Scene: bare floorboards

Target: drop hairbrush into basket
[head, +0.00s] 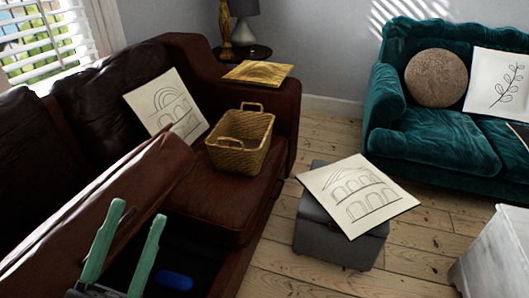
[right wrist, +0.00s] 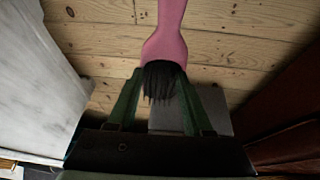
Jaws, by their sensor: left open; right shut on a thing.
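The wicker basket (head: 237,161) stands upright on the brown leather sofa seat, near its right armrest, with two handles and an open top. My left gripper (head: 140,208) is at the lower left of the head view, open and empty, with its green fingers apart, well short of the basket. The pink hairbrush (right wrist: 168,42) with dark bristles shows in the right wrist view. My right gripper (right wrist: 160,76) is shut on it around the bristle end, and the pink handle points away. Neither the hairbrush nor my right gripper is in the head view.
The brown sofa (head: 196,196) fills the left. A teal sofa (head: 434,150) is behind. A white piece of furniture (head: 497,262) is at the right edge.

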